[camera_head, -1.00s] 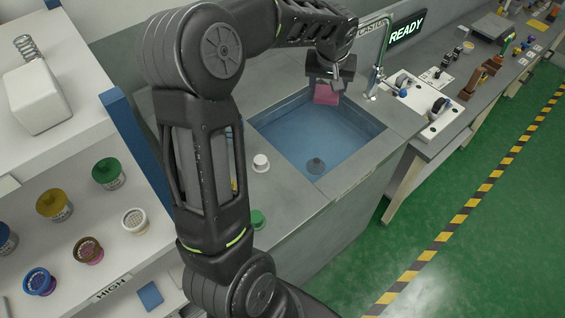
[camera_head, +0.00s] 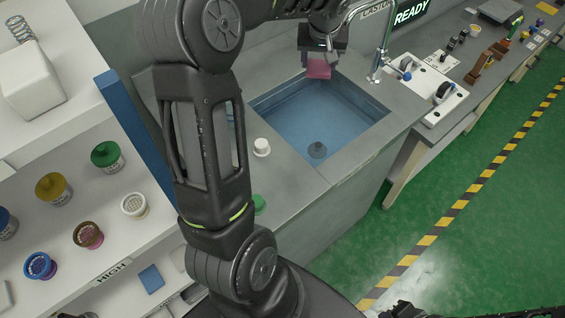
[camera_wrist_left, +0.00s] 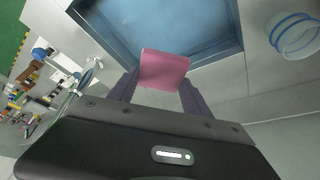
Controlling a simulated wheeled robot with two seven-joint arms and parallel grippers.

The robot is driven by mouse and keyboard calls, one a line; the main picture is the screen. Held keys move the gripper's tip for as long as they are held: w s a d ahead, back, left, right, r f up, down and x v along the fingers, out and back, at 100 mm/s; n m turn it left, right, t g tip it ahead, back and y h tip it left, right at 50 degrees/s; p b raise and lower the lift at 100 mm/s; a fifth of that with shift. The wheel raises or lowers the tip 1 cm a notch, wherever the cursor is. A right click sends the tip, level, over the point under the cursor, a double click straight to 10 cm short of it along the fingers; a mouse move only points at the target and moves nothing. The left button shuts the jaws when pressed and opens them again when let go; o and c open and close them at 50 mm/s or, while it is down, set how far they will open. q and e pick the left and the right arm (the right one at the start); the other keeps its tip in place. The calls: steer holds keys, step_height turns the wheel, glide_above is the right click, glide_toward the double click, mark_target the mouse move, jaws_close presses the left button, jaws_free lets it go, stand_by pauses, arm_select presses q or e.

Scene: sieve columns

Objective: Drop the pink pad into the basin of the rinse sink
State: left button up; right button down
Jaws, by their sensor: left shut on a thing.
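The pink pad (camera_head: 318,69) is held in my left gripper (camera_head: 319,62), near the back edge of the rinse sink (camera_head: 268,131). In the left wrist view the pad (camera_wrist_left: 164,70) sits between the two fingers, and the gripper is shut on it. The blue basin (camera_head: 325,120) has a dark round drain (camera_head: 317,150) and looks empty. In the wrist view the basin (camera_wrist_left: 190,25) lies beyond the pad, and the pad overlaps its near rim. At the bottom right of the head view, a dark part shows, too little to tell my right gripper.
A tall faucet (camera_head: 383,40) stands at the basin's back right corner. A white cup (camera_head: 261,147) stands on the counter left of the basin. A white shelf (camera_head: 75,262) with several coloured jars is at left. A READY sign (camera_head: 411,12) is behind.

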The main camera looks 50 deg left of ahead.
arm_select(q)
steer(key=shift+f+b, duration=0.9)
steer(key=shift+f, duration=1.05)
steer(key=o, duration=1.4)
steer(key=shift+c, duration=0.2)
steer(key=b+v, duration=0.1)
steer(key=v, duration=0.7)
